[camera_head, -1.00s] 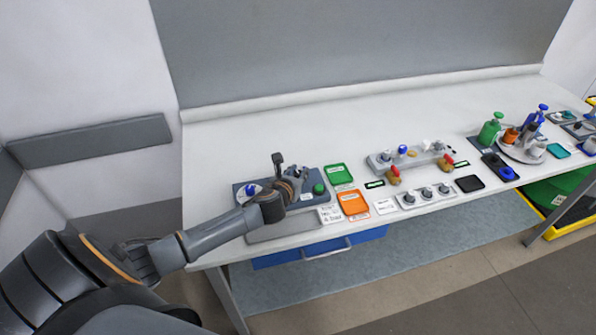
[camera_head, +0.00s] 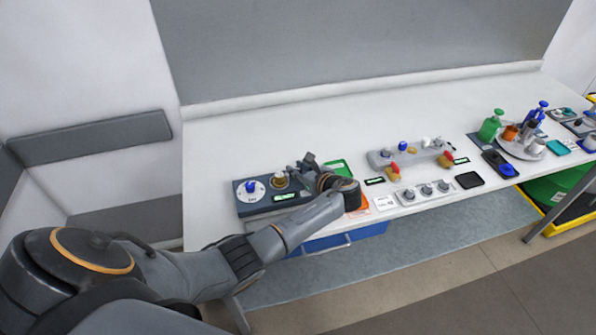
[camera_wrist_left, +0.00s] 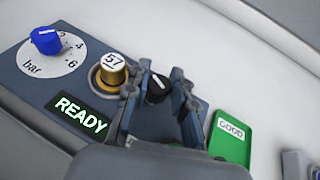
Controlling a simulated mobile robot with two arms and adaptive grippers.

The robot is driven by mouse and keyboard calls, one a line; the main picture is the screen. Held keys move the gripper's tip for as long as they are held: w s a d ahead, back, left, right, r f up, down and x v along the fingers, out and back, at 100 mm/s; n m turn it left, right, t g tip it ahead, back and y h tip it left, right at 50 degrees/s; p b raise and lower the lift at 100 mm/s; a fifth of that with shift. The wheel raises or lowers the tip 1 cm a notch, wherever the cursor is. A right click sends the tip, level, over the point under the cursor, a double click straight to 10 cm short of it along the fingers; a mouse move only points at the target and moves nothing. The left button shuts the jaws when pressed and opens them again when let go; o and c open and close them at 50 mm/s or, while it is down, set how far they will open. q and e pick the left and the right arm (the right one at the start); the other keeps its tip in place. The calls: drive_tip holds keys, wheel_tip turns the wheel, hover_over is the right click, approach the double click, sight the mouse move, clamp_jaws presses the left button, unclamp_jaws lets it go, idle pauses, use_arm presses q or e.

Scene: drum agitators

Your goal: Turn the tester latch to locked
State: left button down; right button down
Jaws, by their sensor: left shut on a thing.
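The tester (camera_head: 257,207) is a dark blue-grey box at the table's left front. It carries a blue knob (camera_wrist_left: 46,40) on a white "bar" dial, a lit READY display (camera_wrist_left: 80,117) and a gold piece with a white cap marked 57 (camera_wrist_left: 113,72) in a round seat. The latch (camera_wrist_left: 157,88) is a black knob with a white mark, right of the gold piece. My left gripper (camera_head: 306,166) is over the tester's right part. In the left wrist view its fingers (camera_wrist_left: 157,97) are shut on the latch, one on each side. My right gripper is out of view.
A green GOOD tray (camera_wrist_left: 230,138) lies right of the tester, with an orange tray (camera_head: 362,204) partly behind my wrist. A grey rack (camera_head: 380,161) and a knob strip (camera_head: 424,191) stand further right. The table's back is clear.

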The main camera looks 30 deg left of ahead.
use_arm(q)
drive_tip(key=n+g+b, duration=0.3)
drive_tip(key=shift+f+g+y, duration=0.25)
drive_tip(key=shift+g+y, duration=0.05)
drive_tip(key=shift+y, duration=0.1)
drive_tip(key=shift+r+n+g+b, duration=0.15)
drive_tip(key=shift+n+g+b, duration=1)
drive_tip(key=shift+b, duration=0.4)
drive_tip(key=c, duration=1.1)
unclamp_jaws()
drive_tip(key=v, duration=1.2)
